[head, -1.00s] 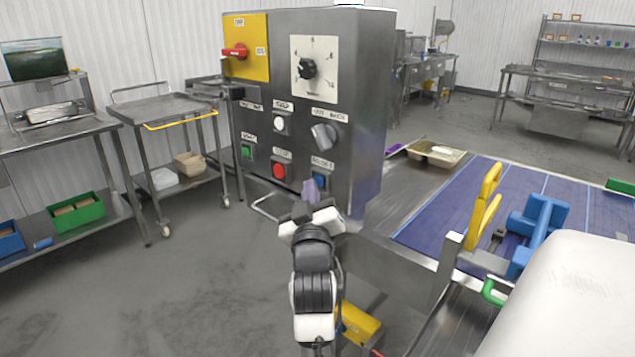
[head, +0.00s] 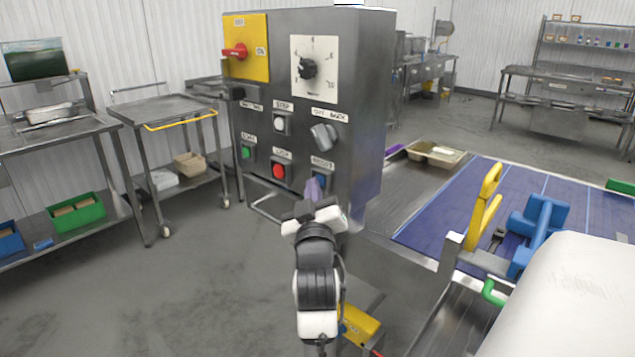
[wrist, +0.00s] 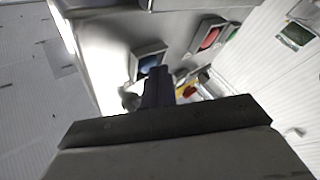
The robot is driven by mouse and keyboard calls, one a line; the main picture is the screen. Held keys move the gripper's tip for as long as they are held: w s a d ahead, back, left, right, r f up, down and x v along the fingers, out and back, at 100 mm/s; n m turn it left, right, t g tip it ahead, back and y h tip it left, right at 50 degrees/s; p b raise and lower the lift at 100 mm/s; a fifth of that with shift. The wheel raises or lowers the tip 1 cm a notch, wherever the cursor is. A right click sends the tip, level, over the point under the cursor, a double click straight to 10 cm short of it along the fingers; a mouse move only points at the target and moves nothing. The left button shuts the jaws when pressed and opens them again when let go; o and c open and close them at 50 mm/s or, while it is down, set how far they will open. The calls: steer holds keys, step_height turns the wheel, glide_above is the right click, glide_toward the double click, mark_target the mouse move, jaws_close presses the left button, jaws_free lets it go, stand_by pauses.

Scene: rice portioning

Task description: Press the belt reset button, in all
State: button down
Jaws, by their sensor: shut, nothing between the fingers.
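The grey control box (head: 365,110) carries a lower row of buttons: green (head: 246,152), red (head: 279,171) and blue (head: 320,182). The blue button's label looks like RESET but is blurred. My gripper (head: 314,188) is shut and empty, its fingertips just in front of the blue button and partly covering it in the head view. In the wrist view the blue button (wrist: 149,63) is just beyond my shut fingertips (wrist: 158,76), and the red button (wrist: 210,38) is to the right. I cannot tell whether the tips touch the blue button.
A white button (head: 279,123), a grey selector knob (head: 324,135), a black dial (head: 307,68) and a red switch (head: 235,52) sit above. A metal guard bar (head: 265,209) juts out below the panel. The blue belt (head: 420,225) runs at right.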

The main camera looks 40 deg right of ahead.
steer(key=shift+a, duration=0.15)
steer(key=shift+s+a, duration=0.1)
steer(key=shift+a, duration=0.6)
steer(key=shift+s+a, duration=0.2)
steer(key=shift+a, duration=2.3)
